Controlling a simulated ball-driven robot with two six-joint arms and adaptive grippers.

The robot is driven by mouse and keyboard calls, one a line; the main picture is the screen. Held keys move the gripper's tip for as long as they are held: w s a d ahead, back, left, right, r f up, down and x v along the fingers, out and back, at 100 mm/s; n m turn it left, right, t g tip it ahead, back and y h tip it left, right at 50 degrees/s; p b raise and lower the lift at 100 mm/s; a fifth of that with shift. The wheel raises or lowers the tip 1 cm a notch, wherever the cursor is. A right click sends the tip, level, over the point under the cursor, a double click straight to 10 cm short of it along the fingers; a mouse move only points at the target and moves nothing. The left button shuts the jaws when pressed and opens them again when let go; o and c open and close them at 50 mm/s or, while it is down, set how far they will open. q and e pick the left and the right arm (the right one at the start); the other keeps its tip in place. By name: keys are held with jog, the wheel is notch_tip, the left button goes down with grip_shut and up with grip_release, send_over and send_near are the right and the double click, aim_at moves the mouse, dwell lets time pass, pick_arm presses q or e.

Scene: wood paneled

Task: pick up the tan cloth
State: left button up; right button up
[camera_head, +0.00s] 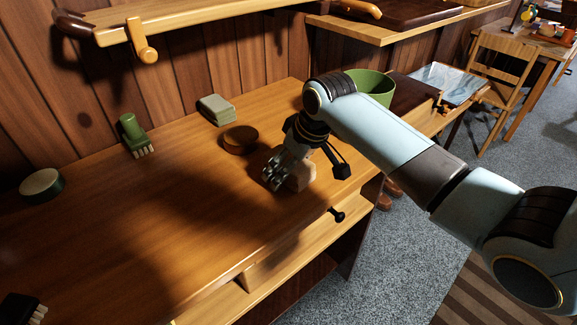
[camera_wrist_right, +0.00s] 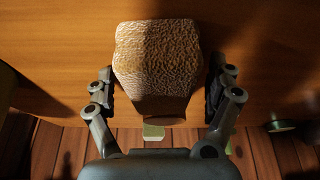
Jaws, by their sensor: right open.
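The tan cloth (camera_head: 301,178) is a small, pale, bundled shape on the wooden table, near its right front part. In the right wrist view the cloth (camera_wrist_right: 156,55) is large, with a wrinkled, textured top and a smoother, narrower lower part. My right gripper (camera_head: 306,171) is down at the cloth and partly hides it in the head view. In the right wrist view its fingers (camera_wrist_right: 159,97) are spread, one on each side of the cloth, with narrow gaps. My left gripper is in neither view.
A round brown wooden piece (camera_head: 240,139) lies behind the gripper. A green pot (camera_head: 372,88) is beyond my right arm. The table's front middle is clear.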

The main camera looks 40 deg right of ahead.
jog(key=c, duration=1.2)
jog(key=shift+c, duration=0.2)
jog(key=shift+r, duration=0.1)
jog(key=shift+r, duration=0.7)
notch_tip(320, 180, up, 3)
jog(key=shift+f, duration=0.1)
jog(key=s+d+r, duration=0.6)
jog(key=s+d, duration=0.1)
jog(key=s, duration=0.2)
jog(key=shift+d+r, duration=0.3)
jog(key=shift+r, duration=0.05)
